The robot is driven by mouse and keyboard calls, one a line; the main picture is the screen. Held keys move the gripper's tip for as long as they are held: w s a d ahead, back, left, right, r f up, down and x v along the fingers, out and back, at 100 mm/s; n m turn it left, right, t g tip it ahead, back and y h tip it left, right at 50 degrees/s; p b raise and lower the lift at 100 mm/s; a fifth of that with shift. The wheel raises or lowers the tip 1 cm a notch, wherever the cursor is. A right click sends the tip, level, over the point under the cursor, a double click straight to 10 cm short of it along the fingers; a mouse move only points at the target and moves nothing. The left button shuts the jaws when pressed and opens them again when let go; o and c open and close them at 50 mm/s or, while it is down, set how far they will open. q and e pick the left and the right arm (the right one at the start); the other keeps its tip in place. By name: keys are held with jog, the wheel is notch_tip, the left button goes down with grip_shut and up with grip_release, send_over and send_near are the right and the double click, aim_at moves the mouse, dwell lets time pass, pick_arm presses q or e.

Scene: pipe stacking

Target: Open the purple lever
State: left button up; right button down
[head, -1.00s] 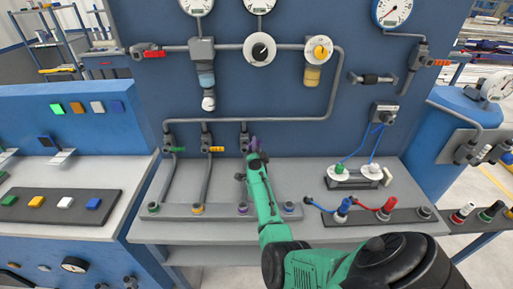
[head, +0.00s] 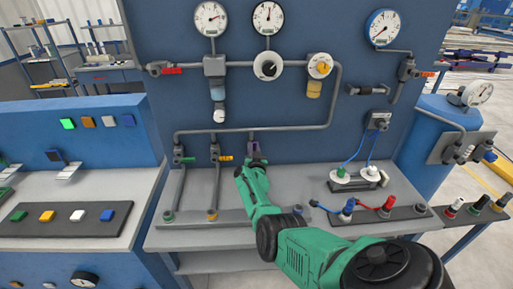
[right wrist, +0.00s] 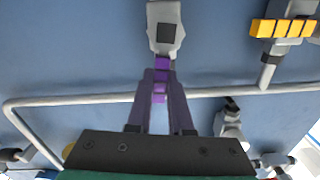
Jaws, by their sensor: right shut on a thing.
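The purple lever (right wrist: 160,82) is on a grey valve (right wrist: 165,28) in the right wrist view. It lies between the two dark purple-grey fingers of my right gripper (right wrist: 161,105), which are shut on it. In the head view the purple lever (head: 254,148) shows at the third valve from the left, just above my right gripper (head: 256,161). My green arm and hand hide the pipe below that valve. My left gripper is in neither view.
A green lever (head: 184,160) and a yellow lever (head: 221,158) are on valves to the left. The yellow lever (right wrist: 284,28) is close by in the wrist view. A horizontal pipe (head: 290,128) runs above. Hoses and plugs (head: 350,207) lie right on the bench.

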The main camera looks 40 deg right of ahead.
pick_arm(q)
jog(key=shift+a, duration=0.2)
pick_arm(e)
jog(key=shift+w+a+r+n, duration=0.15)
jog(key=shift+w+a+n, duration=0.15)
jog(key=shift+n, duration=0.6)
jog(key=c, duration=1.1)
grip_release()
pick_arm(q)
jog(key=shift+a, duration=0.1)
pick_arm(e)
jog(key=shift+o, duration=1.4)
jog(key=shift+f, duration=0.2)
pick_arm(q)
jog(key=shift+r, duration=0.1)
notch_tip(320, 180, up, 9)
jog(key=p, duration=0.9)
pick_arm(e)
jog(key=v, duration=1.4)
jog(key=shift+s+a, duration=0.2)
jog(key=shift+a, duration=0.05)
